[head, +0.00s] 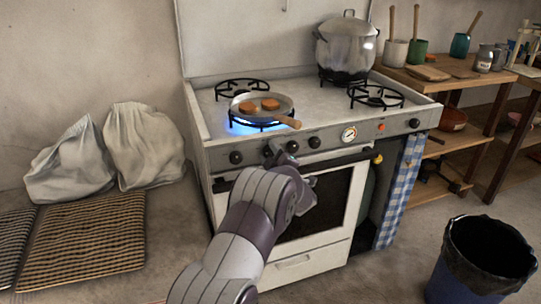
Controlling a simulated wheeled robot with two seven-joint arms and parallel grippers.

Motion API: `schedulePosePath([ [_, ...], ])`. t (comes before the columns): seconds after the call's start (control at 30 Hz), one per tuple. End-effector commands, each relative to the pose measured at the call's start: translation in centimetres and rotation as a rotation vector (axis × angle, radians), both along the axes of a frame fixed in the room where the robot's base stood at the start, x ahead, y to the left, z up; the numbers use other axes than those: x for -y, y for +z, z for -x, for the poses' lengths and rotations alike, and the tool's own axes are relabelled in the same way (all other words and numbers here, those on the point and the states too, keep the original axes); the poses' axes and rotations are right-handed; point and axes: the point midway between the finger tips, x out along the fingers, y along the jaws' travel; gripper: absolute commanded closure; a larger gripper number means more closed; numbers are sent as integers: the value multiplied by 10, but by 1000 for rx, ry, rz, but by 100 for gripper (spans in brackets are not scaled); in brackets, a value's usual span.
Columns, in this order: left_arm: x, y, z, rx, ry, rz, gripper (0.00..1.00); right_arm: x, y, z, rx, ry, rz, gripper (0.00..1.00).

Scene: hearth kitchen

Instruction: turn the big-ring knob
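A white stove has a grey front panel (365,134) with a row of dark knobs. One knob (236,157) is at the left end, others (292,146) (315,142) are near the middle, and one (414,123) is at the right end. I cannot tell from markings which is the big-ring knob. My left gripper (279,153) is at the panel, between the left-end knob and the middle ones. It hides part of the panel there; whether its fingers are open or touch a knob is unclear. My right gripper is not in view.
A large pot (346,48) stands at back right. The oven door handle (335,163) runs below the knobs. A bin (480,262) stands right.

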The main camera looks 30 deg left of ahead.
Motion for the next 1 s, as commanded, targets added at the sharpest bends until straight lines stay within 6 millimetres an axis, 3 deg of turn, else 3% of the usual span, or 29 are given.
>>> schedulePosePath([
  [0.37,0,2,0,-67,0,-55,89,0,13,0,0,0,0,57],
  [1.0,2,4,-1,-501,-2,-424,89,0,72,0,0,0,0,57],
])
